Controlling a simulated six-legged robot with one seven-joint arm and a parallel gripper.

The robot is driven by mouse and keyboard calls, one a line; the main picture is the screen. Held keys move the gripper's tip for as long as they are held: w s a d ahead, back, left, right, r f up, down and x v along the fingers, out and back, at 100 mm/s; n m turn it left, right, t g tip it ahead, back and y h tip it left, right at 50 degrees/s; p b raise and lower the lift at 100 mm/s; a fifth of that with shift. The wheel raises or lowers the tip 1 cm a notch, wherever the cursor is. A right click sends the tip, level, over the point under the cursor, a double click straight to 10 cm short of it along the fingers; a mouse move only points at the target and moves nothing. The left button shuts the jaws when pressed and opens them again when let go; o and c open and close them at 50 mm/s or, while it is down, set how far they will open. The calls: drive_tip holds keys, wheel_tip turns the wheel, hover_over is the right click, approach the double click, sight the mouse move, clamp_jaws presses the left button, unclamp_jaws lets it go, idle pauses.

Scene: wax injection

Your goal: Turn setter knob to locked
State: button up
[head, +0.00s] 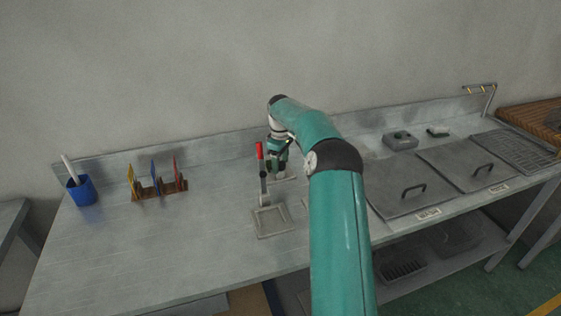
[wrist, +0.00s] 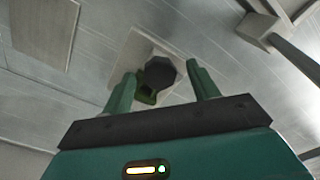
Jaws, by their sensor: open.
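The setter knob (wrist: 160,71) is a dark, many-sided knob on a pale square plate (wrist: 135,45) in the wrist view. A small green piece (wrist: 146,97) shows beside its lower left edge. My gripper (wrist: 160,69) is open, with one green finger to each side of the knob and visible gaps between. I cannot tell the height of the fingertips over the knob. In the head view my gripper (head: 280,160) points down over the bench, and my arm hides most of the knob's area. No locked mark is readable.
A red-handled lever (head: 260,162) stands close left of my gripper, with a square frame (head: 271,221) before it. A rack of coloured cards (head: 158,190) and blue cup (head: 82,191) stand left. Lidded panels (head: 405,188) lie right. The bench's left middle is clear.

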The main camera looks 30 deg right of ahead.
drive_tip(key=shift+c, duration=0.3)
drive_tip(key=c, duration=0.9)
drive_tip(key=shift+m, duration=0.4)
drive_tip(key=m, duration=0.3)
drive_tip(key=shift+w+m, duration=0.1)
drive_tip(key=shift+m, duration=0.3)
drive_tip(key=m, duration=1.3)
